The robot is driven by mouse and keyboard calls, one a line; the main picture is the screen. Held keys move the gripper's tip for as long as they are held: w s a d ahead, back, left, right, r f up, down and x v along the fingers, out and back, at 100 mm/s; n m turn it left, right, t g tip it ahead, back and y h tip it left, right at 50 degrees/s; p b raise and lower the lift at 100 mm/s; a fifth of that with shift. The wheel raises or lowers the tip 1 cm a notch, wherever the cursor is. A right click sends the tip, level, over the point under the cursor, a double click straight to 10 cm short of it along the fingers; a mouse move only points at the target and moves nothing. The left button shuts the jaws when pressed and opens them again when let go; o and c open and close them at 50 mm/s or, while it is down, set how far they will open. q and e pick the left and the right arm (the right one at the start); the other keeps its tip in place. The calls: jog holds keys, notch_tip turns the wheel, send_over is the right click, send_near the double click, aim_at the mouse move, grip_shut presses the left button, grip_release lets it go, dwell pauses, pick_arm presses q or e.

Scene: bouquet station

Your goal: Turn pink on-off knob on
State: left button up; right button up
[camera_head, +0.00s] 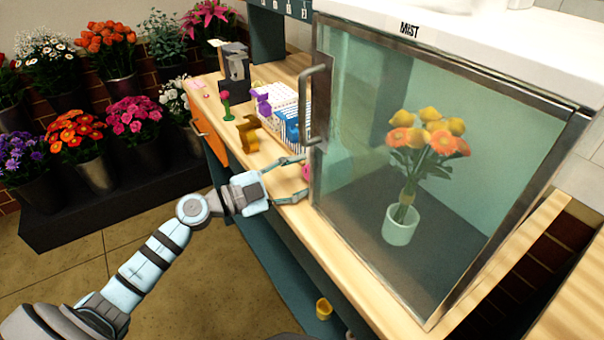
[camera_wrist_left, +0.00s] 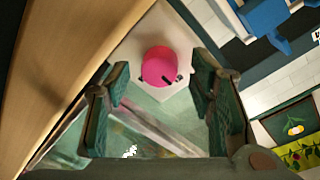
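The pink knob (camera_head: 306,171) is on the left side of the glass-fronted mist cabinet (camera_head: 345,180), partly hidden by its frame. In the left wrist view the round pink knob (camera_wrist_left: 158,66) sits on a pale plate (camera_wrist_left: 150,35), with small dark marks at its lower edge. My left gripper (camera_head: 301,177) is open, with its fingers pointing at the knob. In the left wrist view the fingers (camera_wrist_left: 161,75) stand apart to either side of the knob, with no clear contact. My right gripper is not in view.
The cabinet's door handle (camera_head: 308,105) juts out just above my left gripper. A bouquet in a white pot (camera_head: 402,226) stands behind the glass. Striped boxes (camera_head: 283,105), a gold-brown dispenser (camera_head: 248,133) and a pink flower (camera_head: 225,97) stand on the wooden counter. Flower buckets (camera_head: 97,172) fill the left.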

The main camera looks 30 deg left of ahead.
pick_arm(q)
jog(key=shift+w, duration=0.1)
jog(key=c, duration=1.1)
jog(key=shift+o, duration=0.2)
jog(key=m+p, duration=0.3)
jog(key=shift+r, duration=0.25)
jog(key=m+p, duration=0.2)
jog(key=m, duration=0.1)
jog(key=shift+m+y, duration=0.3)
jog(key=m+p, duration=0.2)
jog(key=m, duration=0.3)
jog(key=shift+y, duration=0.4)
jog(key=shift+d+m+p, duration=0.1)
jog(key=shift+m+p, duration=0.3)
jog(key=shift+m, duration=0.8)
jog(key=shift+m+y, duration=0.4)
jog(key=shift+m, duration=1)
